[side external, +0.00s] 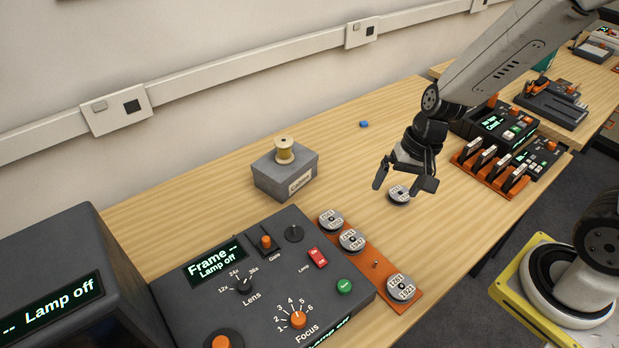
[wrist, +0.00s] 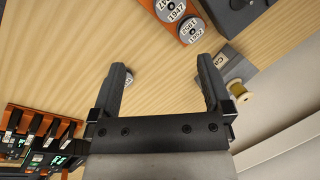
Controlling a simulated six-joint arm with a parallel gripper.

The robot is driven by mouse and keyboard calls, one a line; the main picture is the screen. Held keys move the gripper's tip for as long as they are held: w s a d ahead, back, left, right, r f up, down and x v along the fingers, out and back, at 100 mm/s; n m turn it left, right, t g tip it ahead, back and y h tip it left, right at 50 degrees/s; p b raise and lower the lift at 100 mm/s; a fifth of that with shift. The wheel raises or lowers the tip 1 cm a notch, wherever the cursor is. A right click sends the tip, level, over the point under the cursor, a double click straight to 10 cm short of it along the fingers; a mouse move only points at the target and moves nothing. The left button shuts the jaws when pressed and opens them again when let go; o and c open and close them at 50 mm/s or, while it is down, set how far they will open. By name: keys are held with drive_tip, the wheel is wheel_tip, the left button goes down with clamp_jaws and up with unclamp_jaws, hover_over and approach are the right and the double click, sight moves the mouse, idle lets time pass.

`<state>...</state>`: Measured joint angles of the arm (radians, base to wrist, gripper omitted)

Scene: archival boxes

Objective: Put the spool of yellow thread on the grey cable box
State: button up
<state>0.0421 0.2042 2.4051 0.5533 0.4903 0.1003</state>
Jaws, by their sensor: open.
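The spool of yellow thread (side external: 284,150) stands upright on top of the grey cable box (side external: 287,174), near the wall. In the wrist view the spool (wrist: 239,90) and part of the box (wrist: 233,65) show at the right. My gripper (side external: 405,184) is open and empty, above the table to the right of the box and apart from both. Its two fingers (wrist: 162,75) also show spread in the wrist view, with nothing between them.
A grey control panel (side external: 262,270) stands in front of the box. An orange strip (side external: 369,264) holds several labelled discs beside it. Another disc (side external: 399,196) lies on the table by my gripper. A small blue object (side external: 364,124) lies at the back. Table between box and gripper is clear.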

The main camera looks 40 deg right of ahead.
drive_tip(key=s+d+n+h, duration=0.1)
drive_tip(key=n, duration=0.1)
drive_tip(key=s+d+r+n+t+h, duration=0.1)
drive_tip(key=n, duration=0.1)
drive_tip(key=s+d+r+n, duration=0.1)
drive_tip(key=n, duration=0.2)
drive_tip(key=shift+h, duration=0.4)
idle(0.8)
